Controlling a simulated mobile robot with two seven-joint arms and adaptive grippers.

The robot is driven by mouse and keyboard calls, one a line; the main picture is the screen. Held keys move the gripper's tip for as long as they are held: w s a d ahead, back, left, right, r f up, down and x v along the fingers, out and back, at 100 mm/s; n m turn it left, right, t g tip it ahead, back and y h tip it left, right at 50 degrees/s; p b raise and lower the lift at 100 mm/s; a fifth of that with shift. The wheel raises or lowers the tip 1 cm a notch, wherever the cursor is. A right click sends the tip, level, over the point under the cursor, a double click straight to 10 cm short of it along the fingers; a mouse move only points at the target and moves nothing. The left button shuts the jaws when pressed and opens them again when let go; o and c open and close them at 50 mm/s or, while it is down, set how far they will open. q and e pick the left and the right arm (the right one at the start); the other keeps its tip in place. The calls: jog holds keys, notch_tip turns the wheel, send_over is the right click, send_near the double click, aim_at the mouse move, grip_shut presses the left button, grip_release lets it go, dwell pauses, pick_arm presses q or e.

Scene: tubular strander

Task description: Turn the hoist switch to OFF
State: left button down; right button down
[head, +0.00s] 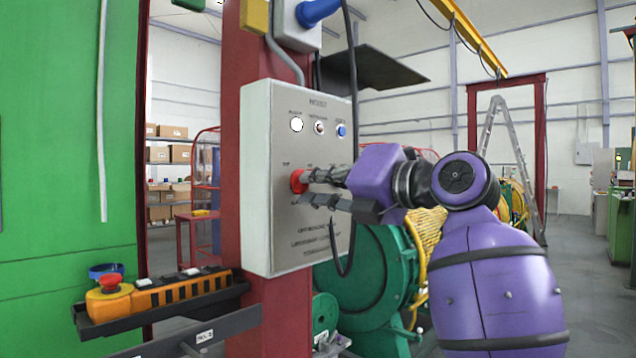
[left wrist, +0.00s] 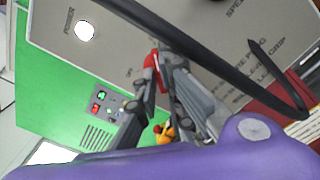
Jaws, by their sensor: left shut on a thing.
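The hoist control box (head: 300,240) is a light grey panel on a dark red column. Its red switch (head: 297,183) sits midway down the front, below a row of small lamps and buttons. My left gripper (head: 306,189) reaches in from the right in the head view, its fingers shut on the red switch. In the left wrist view the red switch (left wrist: 151,62) shows at the tips of my left gripper (left wrist: 163,62). The fingers hide part of the switch, and I cannot tell which mark it points to. My right gripper is out of view.
An orange pendant with a red stop button (head: 110,282) lies on a black shelf (head: 170,308) at lower left. A black hooked cable (head: 354,130) hangs down past the box. Green machinery (head: 370,280) stands behind it. A green cabinet (head: 60,150) fills the left.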

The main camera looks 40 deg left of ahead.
pick_arm(q)
jog(key=shift+n, duration=0.3)
jog(key=n, duration=1.7)
jog(key=shift+b, duration=0.4)
jog(key=shift+n, duration=0.3)
jog(key=c, duration=1.9)
grip_release()
jog(key=shift+o, duration=0.2)
